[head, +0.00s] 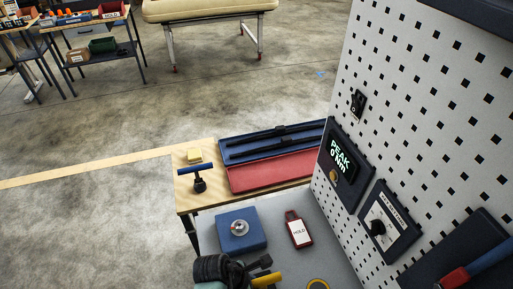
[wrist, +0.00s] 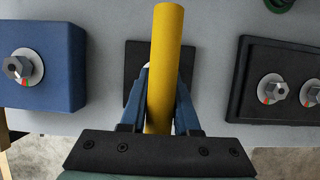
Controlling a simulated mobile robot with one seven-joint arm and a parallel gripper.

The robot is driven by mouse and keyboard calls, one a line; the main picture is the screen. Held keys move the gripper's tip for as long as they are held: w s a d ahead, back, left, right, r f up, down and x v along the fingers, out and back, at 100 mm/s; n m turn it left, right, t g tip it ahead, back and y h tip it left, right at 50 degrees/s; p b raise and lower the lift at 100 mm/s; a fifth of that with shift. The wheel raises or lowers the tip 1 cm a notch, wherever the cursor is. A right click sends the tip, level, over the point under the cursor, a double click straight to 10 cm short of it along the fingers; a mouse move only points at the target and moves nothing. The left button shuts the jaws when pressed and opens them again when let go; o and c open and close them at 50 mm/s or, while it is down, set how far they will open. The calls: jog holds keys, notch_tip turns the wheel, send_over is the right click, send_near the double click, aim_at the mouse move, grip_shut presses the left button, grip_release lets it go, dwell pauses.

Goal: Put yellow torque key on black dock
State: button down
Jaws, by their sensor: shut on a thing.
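The yellow torque key (wrist: 168,60) is a long yellow bar, upright in the wrist view. My gripper (wrist: 160,80) is shut on it, with the blue fingers on either side. A black square plate (wrist: 131,58), which looks like the black dock, lies behind the key and is partly covered by it and the fingers. I cannot tell whether the key touches it. In the head view my gripper (head: 262,268) is at the bottom edge, over the grey bench, with part of the yellow key (head: 267,280) showing. The dock is hidden there.
A blue block with a bolt (head: 239,242) and a red HOLD tag (head: 299,232) lie on the grey bench beyond my gripper. In the wrist view a black plate with bolts (wrist: 277,62) is at right. A pegboard (head: 420,90) with instruments rises at right in the head view.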

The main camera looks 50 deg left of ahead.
jog(key=shift+f, duration=0.1)
jog(key=c, duration=0.6)
grip_release()
jog(key=shift+c, duration=0.2)
